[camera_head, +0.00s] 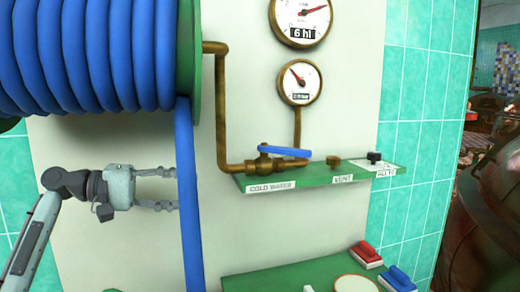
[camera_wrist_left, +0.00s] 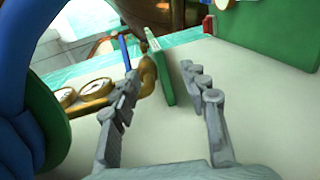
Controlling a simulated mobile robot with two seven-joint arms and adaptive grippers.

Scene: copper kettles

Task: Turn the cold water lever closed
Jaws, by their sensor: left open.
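The cold water lever (camera_head: 285,151) is a blue handle on a brass valve (camera_head: 263,165), lying nearly level along the pipe. It stands above the green shelf (camera_head: 320,178) by the "COLD WATER" label (camera_head: 270,187). In the left wrist view the blue lever (camera_wrist_left: 126,52) shows beyond the fingers, edge-on. My left gripper (camera_head: 172,188) is open and empty, to the left of the valve and apart from it. Its fingertips overlap the hanging blue hose in the head view. In the left wrist view the open fingers (camera_wrist_left: 160,85) frame the green shelf (camera_wrist_left: 160,72) from a distance.
A blue hose (camera_head: 187,215) hangs from the reel (camera_head: 120,55) between my left gripper and the valve. Two gauges (camera_head: 300,20) (camera_head: 299,82) are above. A vent knob (camera_head: 333,161) and a black knob (camera_head: 374,157) share the shelf. A lower green shelf (camera_head: 250,281) is below.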

